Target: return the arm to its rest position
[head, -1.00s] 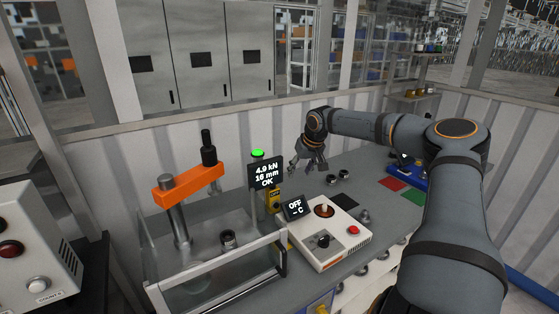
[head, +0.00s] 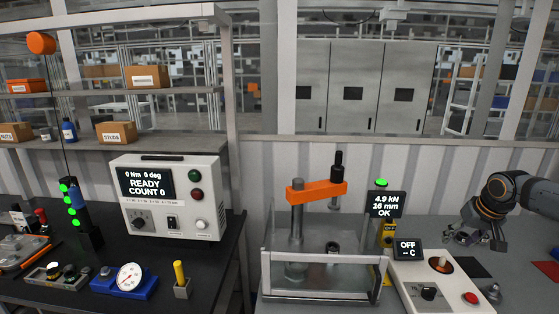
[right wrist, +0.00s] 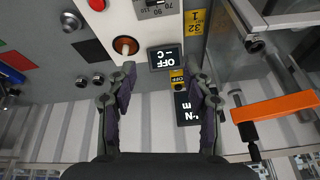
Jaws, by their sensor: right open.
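My right arm (head: 535,192) reaches in from the right edge in the head view, cut off by that edge. My right gripper (head: 468,238) points down over the grey bench, behind and to the right of the white heater box (head: 458,303). In the right wrist view the two dark fingers (right wrist: 163,85) stand wide apart with nothing between them. The heater's small display (head: 408,248) reads OFF; it also shows beyond the fingers in the right wrist view (right wrist: 165,57). My left gripper is in neither view.
The press (head: 317,187) with its orange arm and clear guard stands left of the heater; its screen (head: 386,204) reads OK. Farther left are a control box (head: 168,200) reading READY, a blue gauge (head: 130,281) and a shelf.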

